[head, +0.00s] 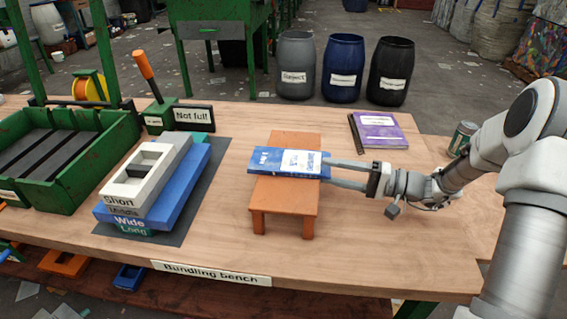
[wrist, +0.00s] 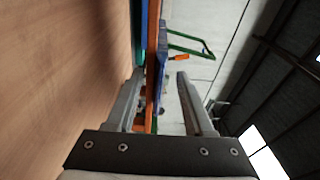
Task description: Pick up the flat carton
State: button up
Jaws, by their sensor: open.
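The flat carton, blue with a white label (head: 300,160), lies flat across a small orange stool (head: 285,203) in the head view, its right end sticking out past the stool top. My gripper (head: 331,173) reaches in from the right, with its fingertips at the carton's right end. In the wrist view the jaws (wrist: 160,73) are apart, and the carton shows edge-on as a thin blue strip (wrist: 162,45) beside the orange stool top (wrist: 153,60), between the two fingers. I cannot tell whether either finger touches the carton.
A stack of shape gauges (head: 150,180) on a dark mat stands left of the stool, with green bins (head: 50,160) beyond. A purple book (head: 378,131) and a green can (head: 461,138) sit behind my arm. The bench front is clear.

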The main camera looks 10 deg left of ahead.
grip_shut()
jog(key=shift+r, duration=0.1)
dwell(0.3)
